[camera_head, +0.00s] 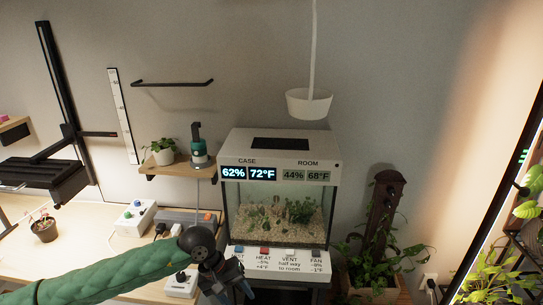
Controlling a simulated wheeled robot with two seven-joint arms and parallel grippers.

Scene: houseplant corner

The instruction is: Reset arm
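My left arm (120,266), in a green sleeve, comes in from the lower left. My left gripper (232,285) is at the bottom middle, over the left end of the button panel in front of the glass case (275,215). Its fingers point down and partly leave the picture, so I cannot tell whether they are open or shut. I see nothing clearly held in it. My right gripper is not in view.
The button panel (285,262) carries labels including HEAT, VENT and FAN. The case display (262,174) reads 62%, 72°F, 44% and 68°F. A white hanging pot (308,104) is above.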

